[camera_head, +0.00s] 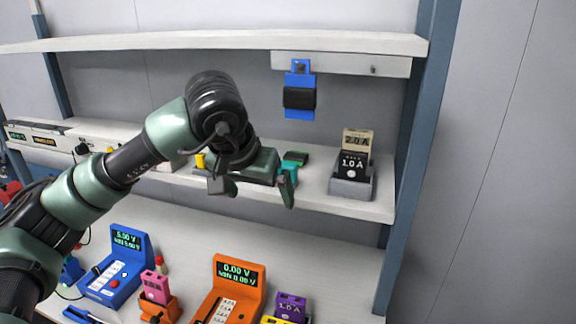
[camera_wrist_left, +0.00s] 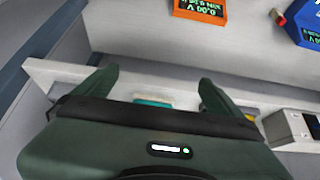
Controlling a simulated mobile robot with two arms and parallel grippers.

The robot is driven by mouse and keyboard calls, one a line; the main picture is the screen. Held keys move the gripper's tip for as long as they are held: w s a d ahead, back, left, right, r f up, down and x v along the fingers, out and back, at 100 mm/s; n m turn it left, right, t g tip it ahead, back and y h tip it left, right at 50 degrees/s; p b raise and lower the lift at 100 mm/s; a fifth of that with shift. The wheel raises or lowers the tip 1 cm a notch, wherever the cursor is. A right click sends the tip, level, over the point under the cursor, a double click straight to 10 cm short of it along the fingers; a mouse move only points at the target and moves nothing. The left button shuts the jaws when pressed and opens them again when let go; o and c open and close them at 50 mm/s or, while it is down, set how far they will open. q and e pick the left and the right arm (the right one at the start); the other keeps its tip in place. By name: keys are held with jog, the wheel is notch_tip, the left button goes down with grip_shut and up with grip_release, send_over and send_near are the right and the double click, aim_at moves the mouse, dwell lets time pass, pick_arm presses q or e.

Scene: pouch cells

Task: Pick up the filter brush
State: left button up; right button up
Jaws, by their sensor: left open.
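A small teal and dark green item (camera_head: 296,158) lies on the middle shelf, partly hidden behind my left gripper. It may be the filter brush, but I cannot make out bristles. My left gripper (camera_head: 255,190) is open and empty, in front of the shelf edge, with its fingers spread sideways. In the left wrist view, the gripper (camera_wrist_left: 157,78) has a teal strip (camera_wrist_left: 153,101) showing between its fingers, mostly hidden by the gripper body. I cannot tell whether any finger touches it. My right gripper is in neither view.
A grey holder (camera_head: 350,188) with labelled cards stands right on the middle shelf (camera_head: 330,207). A blue item (camera_head: 299,110) hangs above. Below, a blue meter (camera_head: 118,272), an orange meter (camera_head: 238,275) and small coloured blocks crowd the bench. A yellow item (camera_head: 200,160) sits behind my arm.

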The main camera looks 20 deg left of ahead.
pick_arm(q)
jog(key=w+p, duration=0.1)
jog(key=w, duration=0.3)
jog(key=w+p, duration=0.2)
jog(key=w, duration=0.2)
jog(key=shift+w+d+r, duration=0.1)
jog(key=shift+d+r, duration=0.05)
jog(key=shift+r, duration=0.05)
jog(key=shift+w+r+p, duration=0.2)
jog(key=shift+w+p, duration=0.45)
jog(key=shift+w, duration=0.5)
jog(key=p+x, duration=0.1)
jog(key=x, duration=0.2)
jog(key=shift+w+p, duration=0.3)
jog(key=shift+p, duration=0.1)
jog(key=shift+w+f, duration=0.1)
jog(key=shift+f, duration=0.1)
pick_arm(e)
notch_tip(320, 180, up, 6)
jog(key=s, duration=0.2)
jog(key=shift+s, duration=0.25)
pick_arm(q)
jog(key=c, duration=1.5)
